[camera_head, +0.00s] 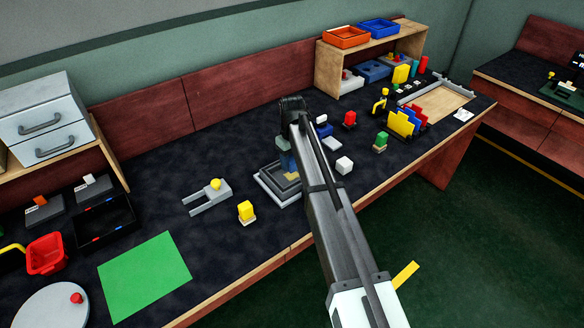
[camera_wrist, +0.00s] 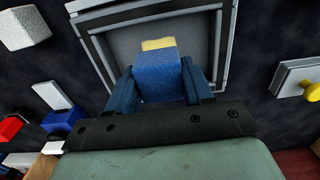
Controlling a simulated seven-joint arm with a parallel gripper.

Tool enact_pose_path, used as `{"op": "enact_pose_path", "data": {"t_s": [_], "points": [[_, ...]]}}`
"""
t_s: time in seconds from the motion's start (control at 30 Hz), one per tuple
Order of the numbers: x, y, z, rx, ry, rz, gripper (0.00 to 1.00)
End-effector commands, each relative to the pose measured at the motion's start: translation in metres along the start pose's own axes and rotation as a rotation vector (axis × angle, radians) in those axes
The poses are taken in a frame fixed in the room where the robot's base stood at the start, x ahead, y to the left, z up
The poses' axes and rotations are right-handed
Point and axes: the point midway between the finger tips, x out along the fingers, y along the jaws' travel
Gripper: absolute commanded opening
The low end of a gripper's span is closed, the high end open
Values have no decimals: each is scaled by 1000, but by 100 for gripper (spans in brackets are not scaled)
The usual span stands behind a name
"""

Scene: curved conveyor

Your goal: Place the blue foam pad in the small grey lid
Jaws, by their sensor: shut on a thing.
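My gripper (camera_head: 287,162) is shut on the blue foam pad (camera_wrist: 158,78). The pad sits between the two blue fingers in the wrist view and has a yellow layer at its far end. The small grey lid (camera_head: 267,186) lies on the table directly under and beside the gripper. In the wrist view the pad appears over the lid's inside. I cannot tell whether the pad touches the lid's floor. My arm hides the lid's right side in the head view.
A yellow block (camera_head: 246,211) and a grey forked piece (camera_head: 206,198) with a yellow knob stand left of the lid. A white cube (camera_head: 344,165) is to the right. A green mat (camera_head: 145,274) lies front left. The dark table behind the lid is clear.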

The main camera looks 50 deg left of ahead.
Motion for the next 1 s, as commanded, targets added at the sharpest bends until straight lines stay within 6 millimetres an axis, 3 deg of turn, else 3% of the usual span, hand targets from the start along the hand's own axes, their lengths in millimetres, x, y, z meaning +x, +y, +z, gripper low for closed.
{"op": "enact_pose_path", "data": {"t_s": [0.3,0.7,0.73,1.0], "points": [[33,0,0,0,0,0,23],[37,0,0,0,0,0,23],[37,0,0,0,1,0,53],[36,0,0,-1,0,0,77]]}}
